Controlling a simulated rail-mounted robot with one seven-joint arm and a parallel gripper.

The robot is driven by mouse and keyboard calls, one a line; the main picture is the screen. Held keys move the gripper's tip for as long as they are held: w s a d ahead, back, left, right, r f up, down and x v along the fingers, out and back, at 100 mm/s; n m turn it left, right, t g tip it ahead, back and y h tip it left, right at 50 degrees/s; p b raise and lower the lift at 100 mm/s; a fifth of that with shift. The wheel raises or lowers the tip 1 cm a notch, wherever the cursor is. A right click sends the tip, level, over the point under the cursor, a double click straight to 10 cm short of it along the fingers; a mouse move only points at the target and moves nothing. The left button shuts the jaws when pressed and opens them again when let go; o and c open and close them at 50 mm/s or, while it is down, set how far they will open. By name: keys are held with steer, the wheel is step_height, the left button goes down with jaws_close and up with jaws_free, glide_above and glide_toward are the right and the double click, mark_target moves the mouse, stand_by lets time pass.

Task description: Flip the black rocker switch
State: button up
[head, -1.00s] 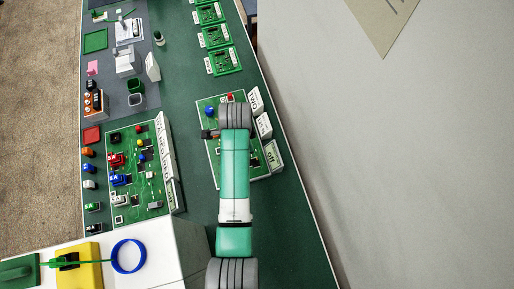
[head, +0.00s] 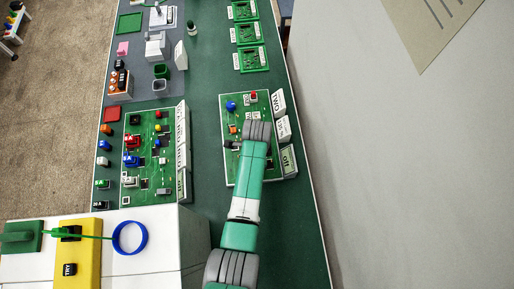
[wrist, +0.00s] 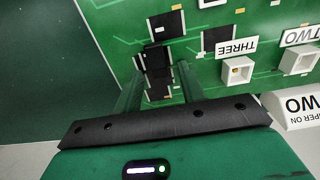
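A green circuit board (head: 229,172) lies on the table under the end of my arm. In the wrist view the board (wrist: 110,18) fills the upper part. Black blocky parts stand on it near its edge, one of them (wrist: 155,58) just beyond and between my fingertips; I cannot tell for sure which is the rocker or which way it is tipped. My gripper (wrist: 160,72) has its two fingers apart, with nothing clearly held. Whether they touch the black part is unclear. In the head view my arm hides the gripper and much of the board.
White blocks labelled THREE (wrist: 238,70) and TWO (wrist: 299,60) stand to the right in the wrist view. Label blocks (head: 283,129) line the board's right side. Another crowded board (head: 150,190) lies to the left. Bare green table separates the boards.

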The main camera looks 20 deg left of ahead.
jaws_close()
steer(key=shift+s+a+r+t+h+p, duration=0.15)
steer(key=shift+t+h+p, duration=0.1)
steer(key=shift+h, duration=0.15)
steer(key=shift+s+a+t+h+p, duration=0.15)
steer(key=shift+t+h+p, duration=0.1)
steer(key=shift+h, duration=0.15)
steer(key=shift+a+t+h+b, duration=0.15)
steer(key=shift+t+h+b, duration=0.2)
steer(key=shift+h, duration=0.45)
steer(key=shift+t, duration=0.25)
jaws_free()
steer(key=shift+r, duration=0.1)
